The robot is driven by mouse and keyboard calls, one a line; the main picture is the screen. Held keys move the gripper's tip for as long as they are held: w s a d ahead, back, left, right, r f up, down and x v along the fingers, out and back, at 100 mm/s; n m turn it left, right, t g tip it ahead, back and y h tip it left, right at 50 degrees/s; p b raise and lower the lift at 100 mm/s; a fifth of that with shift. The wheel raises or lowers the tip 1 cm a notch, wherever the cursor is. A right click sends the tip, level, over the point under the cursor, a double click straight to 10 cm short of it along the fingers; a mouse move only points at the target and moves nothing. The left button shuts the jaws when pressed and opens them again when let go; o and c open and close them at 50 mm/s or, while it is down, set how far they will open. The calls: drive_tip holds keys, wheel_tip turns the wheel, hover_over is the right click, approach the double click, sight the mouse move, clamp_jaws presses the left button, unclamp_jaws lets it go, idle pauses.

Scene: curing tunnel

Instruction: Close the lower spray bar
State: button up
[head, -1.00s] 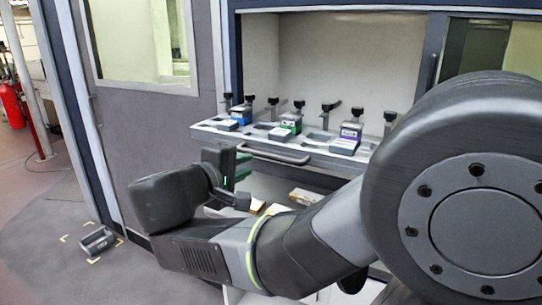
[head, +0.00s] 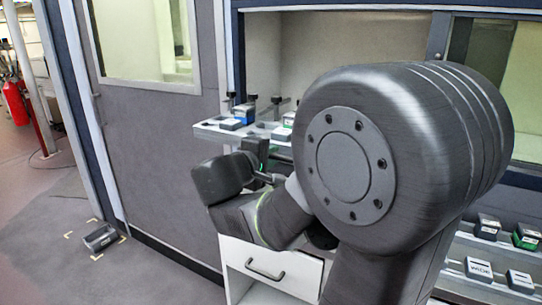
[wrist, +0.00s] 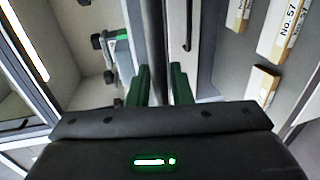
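I cannot tell for sure which part is the lower spray bar. A pale pulled-out shelf (head: 210,131) with a row of small boxes and black knobs stands at the cabinet front, mostly hidden by my arm. A white drawer front (head: 290,272) with a dark handle (head: 265,270) is below it. My gripper (head: 262,152) is at the shelf's front. In the wrist view my gripper's green fingers (wrist: 161,85) are apart, with a long dark bar (wrist: 156,40) running between them. Whether they touch it I cannot tell. A dark handle (wrist: 188,25) lies just right of the bar.
Labelled blocks (wrist: 285,28) lie at the right of the wrist view. More small boxes (head: 490,226) sit on a rack at the lower right.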

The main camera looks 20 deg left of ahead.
drive_tip(key=shift+c, duration=0.2)
clamp_jaws()
drive_tip(key=shift+w, duration=0.15)
